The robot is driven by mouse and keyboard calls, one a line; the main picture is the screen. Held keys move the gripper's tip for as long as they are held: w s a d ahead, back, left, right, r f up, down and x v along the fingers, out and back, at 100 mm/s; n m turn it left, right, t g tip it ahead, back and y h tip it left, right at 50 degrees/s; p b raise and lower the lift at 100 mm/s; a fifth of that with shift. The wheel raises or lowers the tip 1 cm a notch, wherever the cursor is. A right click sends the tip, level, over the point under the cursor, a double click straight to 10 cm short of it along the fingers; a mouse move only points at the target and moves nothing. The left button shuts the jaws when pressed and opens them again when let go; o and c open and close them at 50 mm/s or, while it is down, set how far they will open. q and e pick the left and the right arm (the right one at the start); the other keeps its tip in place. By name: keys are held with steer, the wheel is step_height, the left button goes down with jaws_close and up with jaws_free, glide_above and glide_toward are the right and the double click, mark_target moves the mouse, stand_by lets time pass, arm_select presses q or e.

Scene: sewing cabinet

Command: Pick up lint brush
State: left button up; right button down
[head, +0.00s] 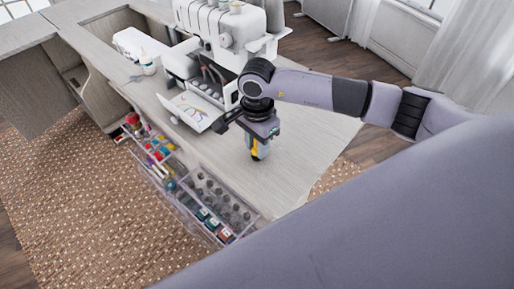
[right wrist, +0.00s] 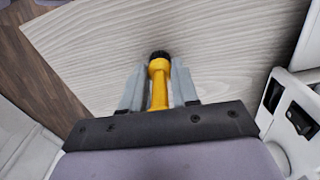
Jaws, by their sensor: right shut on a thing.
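The lint brush appears to be the yellow-handled thing with a black end (right wrist: 159,80) between my right gripper's fingers. In the head view a bit of its yellow (head: 255,150) shows under the gripper, and the rest is hidden. My right gripper (head: 260,153) points down over the cabinet top. It also shows in the right wrist view (right wrist: 158,88), with a grey finger on each side of the yellow handle, shut on it. I cannot tell whether the brush touches the tabletop. My left gripper is not in view.
A white sewing machine (head: 228,38) stands behind my right gripper, with an open white flap (head: 190,110) beside it. Clear trays (head: 218,203) with bobbins and thread spools hang along the front edge. The tabletop (head: 315,135) on the right is clear.

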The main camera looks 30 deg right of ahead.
steer(key=shift+r, duration=0.1)
step_height(320, 180, up, 20)
steer(key=shift+b, duration=0.35)
stand_by(1.1)
steer(key=s+a+f+n+p, duration=0.1)
steer(key=s+f+n+p, duration=0.3)
steer(key=n, duration=1.1)
step_height(320, 180, down, 3)
steer(key=shift+r, duration=0.1)
steer(key=shift+s+a, duration=0.1)
steer(key=shift+a, duration=0.05)
